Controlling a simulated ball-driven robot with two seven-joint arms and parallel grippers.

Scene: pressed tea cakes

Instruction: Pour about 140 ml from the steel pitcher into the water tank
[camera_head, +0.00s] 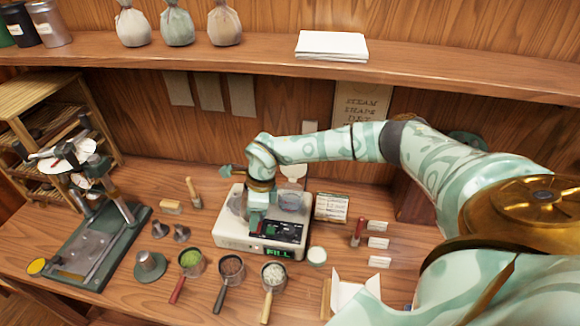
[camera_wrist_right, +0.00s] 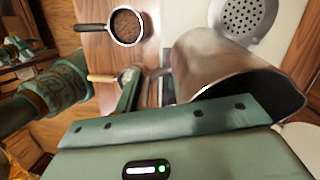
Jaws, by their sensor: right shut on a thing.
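My right gripper (camera_head: 260,205) is over the white machine with the lit "FILL" display. It is shut on the steel pitcher (camera_wrist_right: 215,65), which shows beside the green gripper body in the right wrist view. The pitcher's dark open mouth faces the lower right of that view. I cannot tell its tilt or the water level. In the head view my gripper and wrist hide most of the pitcher. A greyish see-through vessel (camera_head: 292,203), seemingly the water tank, is just right of my gripper, with a pale raised lid (camera_head: 293,173) behind it. My left gripper is not in view.
The white machine (camera_head: 232,241) has a perforated disc (camera_wrist_right: 250,14) on its left part. Several handled scoops (camera_head: 230,268) stand in front. A green press (camera_head: 85,245) stands at left.

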